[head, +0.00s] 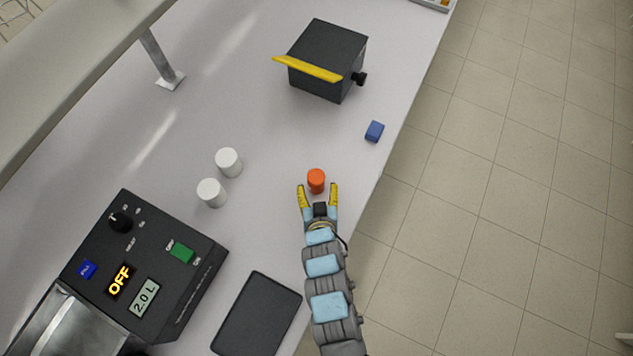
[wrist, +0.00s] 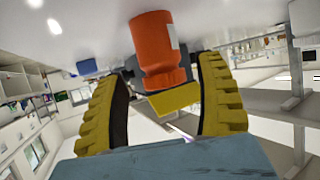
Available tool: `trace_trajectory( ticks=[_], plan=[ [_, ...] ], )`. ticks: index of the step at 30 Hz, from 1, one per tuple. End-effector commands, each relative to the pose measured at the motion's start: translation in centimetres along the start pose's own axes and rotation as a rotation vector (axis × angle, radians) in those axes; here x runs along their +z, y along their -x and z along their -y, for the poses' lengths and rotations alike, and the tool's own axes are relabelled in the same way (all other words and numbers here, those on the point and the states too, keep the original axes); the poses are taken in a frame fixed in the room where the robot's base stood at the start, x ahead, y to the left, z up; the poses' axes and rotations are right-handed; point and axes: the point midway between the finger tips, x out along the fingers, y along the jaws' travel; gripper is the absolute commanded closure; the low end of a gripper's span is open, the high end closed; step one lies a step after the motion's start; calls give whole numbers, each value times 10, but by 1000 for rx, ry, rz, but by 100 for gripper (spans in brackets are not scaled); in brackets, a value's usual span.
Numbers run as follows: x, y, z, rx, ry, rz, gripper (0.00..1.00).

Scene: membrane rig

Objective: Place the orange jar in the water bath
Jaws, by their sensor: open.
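The orange jar (head: 316,181) stands upright on the bench near its right edge. My gripper (head: 319,188) is open, with its yellow fingers reaching toward the jar from the near side. In the wrist view the jar (wrist: 153,45) shows between and beyond the spread fingers (wrist: 163,92); I cannot tell whether either touches it. A dark control unit (head: 185,285) at the lower left shows "OFF" and "2.0 L" and adjoins a metal-topped part (head: 65,330), apparently the water bath. The metal part is cut off by the frame, so its inside is hidden.
Two white jars (head: 228,162) (head: 211,192) stand left of the orange jar. A blue block (head: 374,131) lies beyond it at right. A dark box with a yellow bar (head: 325,65) stands farther back. A dark flat plate (head: 257,315) lies left of my arm.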

Motion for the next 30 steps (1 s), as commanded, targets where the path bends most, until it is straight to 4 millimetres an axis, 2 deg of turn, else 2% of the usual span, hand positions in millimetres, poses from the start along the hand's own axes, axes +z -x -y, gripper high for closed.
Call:
trace_trajectory(
  ticks=[9,15,22,23,30],
  plan=[
    [2,44,-1,3,0,5,29],
    [0,65,-2,3,0,2,29],
    [1,78,0,1,0,4,29],
    [1,78,0,1,0,4,18],
    [1,80,0,0,0,3,18]
  ],
)
